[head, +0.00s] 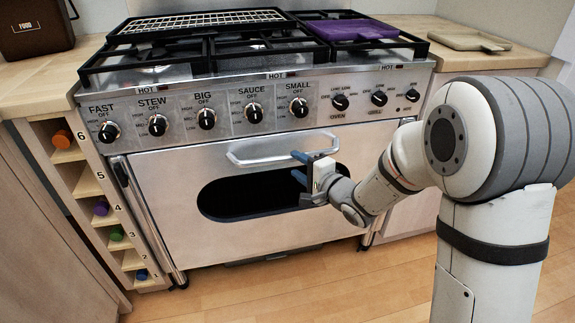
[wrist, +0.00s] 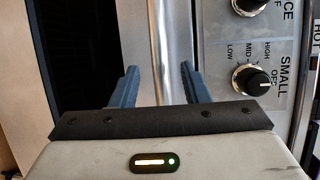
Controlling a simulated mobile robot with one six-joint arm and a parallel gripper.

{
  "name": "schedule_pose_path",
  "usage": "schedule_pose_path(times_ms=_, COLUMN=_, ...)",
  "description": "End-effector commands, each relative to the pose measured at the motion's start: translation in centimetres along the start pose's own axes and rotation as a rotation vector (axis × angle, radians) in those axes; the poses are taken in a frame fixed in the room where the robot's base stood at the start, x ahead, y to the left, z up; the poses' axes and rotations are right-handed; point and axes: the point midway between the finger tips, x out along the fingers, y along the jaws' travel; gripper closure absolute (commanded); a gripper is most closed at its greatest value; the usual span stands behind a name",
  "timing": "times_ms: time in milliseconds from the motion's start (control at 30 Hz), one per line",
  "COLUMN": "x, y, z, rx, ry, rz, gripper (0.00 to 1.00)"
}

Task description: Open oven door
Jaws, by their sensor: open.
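The oven door (head: 165,190) is a steel panel with a dark oval window (head: 240,197), and it looks shut. Its silver bar handle (head: 270,150) runs across near the top edge. My gripper (head: 297,167) is at the right part of the handle, with its blue fingers open and pointing at the door. In the wrist view, the handle (wrist: 168,40) runs up and down the picture between the two spread fingers of my gripper (wrist: 160,70). I see a gap on both sides of the bar, with no clear contact.
A row of knobs (head: 206,118) lies above the door, and one knob (wrist: 251,81) shows close to the right finger in the wrist view. Black grates (head: 245,48) and a purple item (head: 352,29) are on top. A narrow shelf rack (head: 88,185) stands left. Floor (head: 330,285) in front is clear.

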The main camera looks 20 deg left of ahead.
Motion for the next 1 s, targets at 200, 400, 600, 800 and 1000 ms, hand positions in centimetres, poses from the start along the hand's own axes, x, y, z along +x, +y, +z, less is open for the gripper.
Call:
schedule_pose_path(times_ms=200, x=3.7, y=0.3, z=0.1, rx=-0.003, ry=-0.001, rz=0.000, gripper=0.59)
schedule_pose_path(times_ms=400, x=5.4, y=0.1, z=0.1, rx=-0.002, ry=0.000, rz=0.001, gripper=0.59)
schedule_pose_path(times_ms=600, x=5.6, y=0.0, z=0.1, rx=-0.002, ry=0.001, rz=0.002, gripper=0.59)
schedule_pose_path(times_ms=800, x=5.6, y=0.0, z=0.1, rx=-0.002, ry=0.001, rz=0.001, gripper=0.68)
schedule_pose_path(times_ms=1000, x=5.6, y=0.0, z=0.1, rx=-0.003, ry=0.000, rz=0.001, gripper=0.84)
